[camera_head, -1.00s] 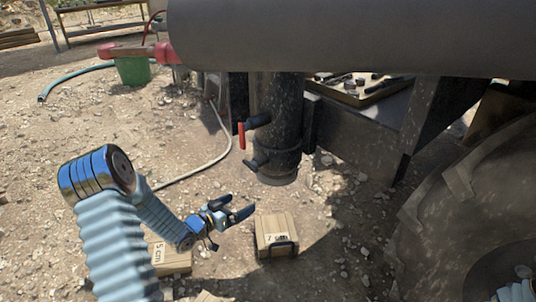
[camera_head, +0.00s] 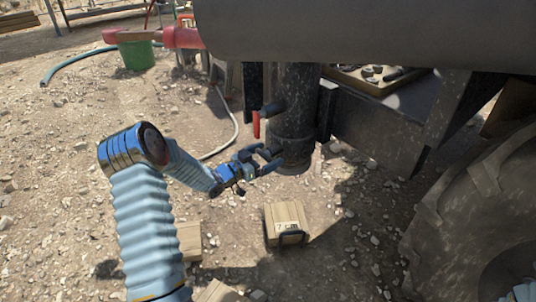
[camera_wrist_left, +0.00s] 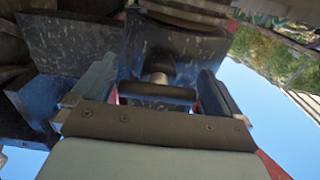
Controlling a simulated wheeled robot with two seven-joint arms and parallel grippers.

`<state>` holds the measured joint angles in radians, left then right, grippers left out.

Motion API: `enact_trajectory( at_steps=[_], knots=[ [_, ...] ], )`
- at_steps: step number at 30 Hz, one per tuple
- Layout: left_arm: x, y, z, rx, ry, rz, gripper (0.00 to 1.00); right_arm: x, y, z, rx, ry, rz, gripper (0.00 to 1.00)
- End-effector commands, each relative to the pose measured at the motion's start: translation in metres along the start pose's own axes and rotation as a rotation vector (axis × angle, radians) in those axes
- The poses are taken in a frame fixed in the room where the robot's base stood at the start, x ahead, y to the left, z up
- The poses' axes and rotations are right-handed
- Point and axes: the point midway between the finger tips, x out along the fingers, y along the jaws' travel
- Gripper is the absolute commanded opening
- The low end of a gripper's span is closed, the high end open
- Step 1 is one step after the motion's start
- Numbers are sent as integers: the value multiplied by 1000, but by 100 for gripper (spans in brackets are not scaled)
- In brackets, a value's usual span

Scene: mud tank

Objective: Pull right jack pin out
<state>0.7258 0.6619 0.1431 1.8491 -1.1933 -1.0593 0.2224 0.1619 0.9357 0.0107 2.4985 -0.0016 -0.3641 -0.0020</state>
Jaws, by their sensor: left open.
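The dark cylindrical jack leg (camera_head: 297,110) hangs under the tank. In the left wrist view, the jack pin (camera_wrist_left: 157,92) is a black T-shaped handle on a short shaft, with its bar crosswise between my fingers. My left gripper (camera_head: 264,156) is open beside the lower part of the leg. Its fingers also show in the left wrist view (camera_wrist_left: 155,86), one on each side of the handle, and I see no grip on it. In the head view, the fingers largely hide the pin. My right gripper is not in view.
A red-handled lever (camera_head: 256,125) sticks out of the leg just above my left gripper. A wooden block marked 7 cm (camera_head: 284,222) lies on the gravel below. The big tyre (camera_head: 465,215) stands at right. A green bucket (camera_head: 136,55) stands at back left.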

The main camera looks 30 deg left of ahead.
Motion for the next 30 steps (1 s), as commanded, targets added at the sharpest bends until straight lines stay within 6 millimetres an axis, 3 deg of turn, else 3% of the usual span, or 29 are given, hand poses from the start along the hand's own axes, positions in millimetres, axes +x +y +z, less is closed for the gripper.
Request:
enact_trajectory(
  at_steps=[4, 12, 26, 30],
  knots=[
    [10, 0, 0, 0, 1, 1, 100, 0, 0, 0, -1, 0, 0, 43],
    [11, 0, 0, -1, 0, 0, 100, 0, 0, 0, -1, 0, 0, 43],
    [10, 0, 0, -1, 0, 0, 30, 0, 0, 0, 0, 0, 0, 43],
    [1, 0, 2, -1, -3, -1, 30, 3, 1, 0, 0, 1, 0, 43]
  ],
)
